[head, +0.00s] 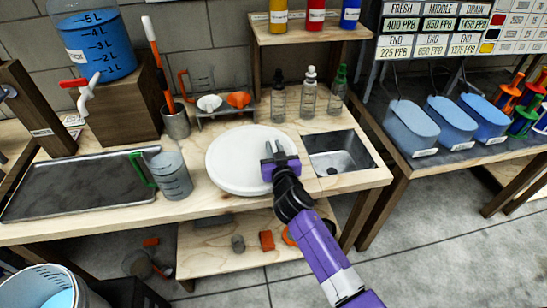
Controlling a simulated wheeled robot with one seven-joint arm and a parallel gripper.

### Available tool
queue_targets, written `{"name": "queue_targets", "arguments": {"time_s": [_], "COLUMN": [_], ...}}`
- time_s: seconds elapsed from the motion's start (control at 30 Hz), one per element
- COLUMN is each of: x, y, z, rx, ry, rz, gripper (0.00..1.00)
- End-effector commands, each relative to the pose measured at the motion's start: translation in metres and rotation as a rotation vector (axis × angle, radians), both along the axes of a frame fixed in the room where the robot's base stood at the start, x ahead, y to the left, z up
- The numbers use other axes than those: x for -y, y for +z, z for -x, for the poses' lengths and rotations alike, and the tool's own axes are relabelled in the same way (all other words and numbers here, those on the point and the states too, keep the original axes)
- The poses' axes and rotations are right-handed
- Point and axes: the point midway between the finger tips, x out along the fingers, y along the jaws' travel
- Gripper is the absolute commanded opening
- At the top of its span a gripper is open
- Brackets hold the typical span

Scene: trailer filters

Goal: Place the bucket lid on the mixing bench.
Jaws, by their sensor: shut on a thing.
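The bucket lid (232,163) is a flat white disc in the head view, over the middle of the wooden mixing bench (115,209). It lies about level, between the grey measuring jug and the sink. I cannot tell for sure whether it touches the bench top or is just above it. My gripper (275,155) is at the lid's right side and is shut on it. My purple arm reaches in from the lower right. The gripper hides part of the lid's right edge.
A measuring jug (171,176) with a green handle stands left of the lid, beside a dark tray (75,184). A sink (343,160) is at the right. Dropper bottles (308,97) and a small rack (222,118) stand behind. A bucket (45,290) stands at lower left.

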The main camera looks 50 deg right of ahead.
Motion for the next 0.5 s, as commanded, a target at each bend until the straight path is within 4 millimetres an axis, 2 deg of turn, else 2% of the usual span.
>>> {"name": "queue_targets", "arguments": {"time_s": [0.03, 0.1, 0.2, 0.5], "x": [0.000, 0.000, 0.000, 0.000], "y": [-0.012, -0.023, -0.033, -0.034], "z": [0.000, 0.000, 0.000, 0.000], "rx": [-0.004, -0.001, -0.002, -0.001], "ry": [0.001, 0.000, 0.000, 0.000], "rz": [0.000, 0.000, 0.001, 0.001], "gripper": [0.00, 0.00, 0.00, 0.00]}}
